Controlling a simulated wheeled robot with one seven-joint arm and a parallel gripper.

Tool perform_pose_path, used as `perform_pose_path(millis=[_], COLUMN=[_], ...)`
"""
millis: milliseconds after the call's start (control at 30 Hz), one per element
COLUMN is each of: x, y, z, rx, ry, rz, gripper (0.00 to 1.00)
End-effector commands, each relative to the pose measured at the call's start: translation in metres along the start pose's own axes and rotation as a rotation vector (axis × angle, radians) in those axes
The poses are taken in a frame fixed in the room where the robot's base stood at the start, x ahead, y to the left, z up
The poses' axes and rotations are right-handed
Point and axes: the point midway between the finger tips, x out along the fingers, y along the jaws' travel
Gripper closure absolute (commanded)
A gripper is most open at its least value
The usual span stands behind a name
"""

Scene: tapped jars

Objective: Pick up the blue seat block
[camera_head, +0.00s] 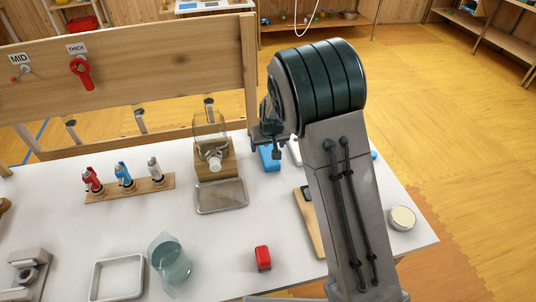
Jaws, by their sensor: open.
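A blue block (269,162), which looks like the seat block, lies on the white table (218,233) toward the back, right of the jar stand. My gripper (272,148) is open and points down just above or at this block. Its dark fingers overlap the block's top edge in the picture. I cannot tell whether they touch it or are around it. My arm comes in from the right front and hides part of the table. A second small blue thing (374,155) shows just right of my arm, mostly hidden.
Left of the blue block, a clear jar (209,127) stands on a wooden stand with a metal tray (221,196) before it. A rack holds red, blue and white taps (123,174). A red block (263,258), glass pitcher (170,258) and round tin (402,218) stand nearer.

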Motion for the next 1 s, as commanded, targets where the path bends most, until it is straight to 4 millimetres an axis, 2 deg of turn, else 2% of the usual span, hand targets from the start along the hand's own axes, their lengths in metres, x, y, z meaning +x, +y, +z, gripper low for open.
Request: perform_pose_path(millis=[267, 600, 933, 967, 1000], x=[0.017, 0.057, 0.063, 0.063, 0.063], y=[0.003, 0.008, 0.008, 0.008, 0.008], z=[0.0, 0.001, 0.001, 0.001, 0.001], rx=[0.002, 0.001, 0.0, 0.001, 0.001], ry=[-0.001, -0.001, 0.001, 0.001, 0.001], rz=[0.001, 0.0, 0.0, 0.0, 0.0], gripper=[0.25, 0.25, 0.25, 0.31, 0.42])
